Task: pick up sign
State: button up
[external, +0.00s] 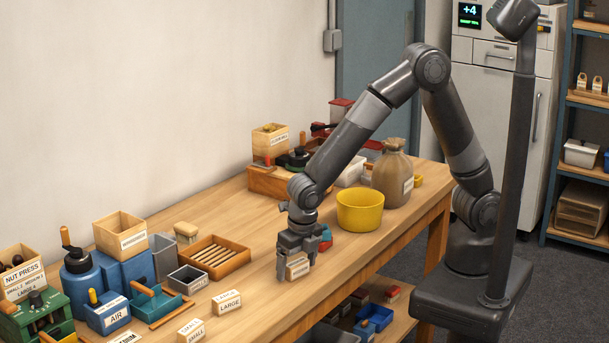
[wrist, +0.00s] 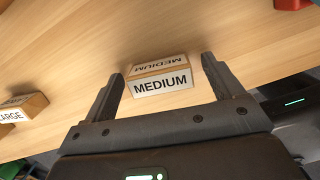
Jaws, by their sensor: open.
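A small wooden block sign with a white label reading MEDIUM (wrist: 161,86) lies on the wooden table. In the wrist view it sits between the open fingers of my gripper (wrist: 166,88), toward their tips, with a gap on each side. In the external view my gripper (external: 296,272) points down over the same sign (external: 298,267), which is partly hidden by the fingers. Two similar signs stand to the left: LARGE (external: 227,301) and SMALL (external: 191,331).
A yellow bowl (external: 360,212) and a tied brown sack (external: 392,180) stand behind and right of my gripper. A tray of wooden rods (external: 239,263) and a grey bin (external: 187,279) are to the left. The table's front edge is close by.

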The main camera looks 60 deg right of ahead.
jog(key=shift+f, duration=0.1)
jog(key=c, duration=1)
jog(key=shift+c, duration=0.2)
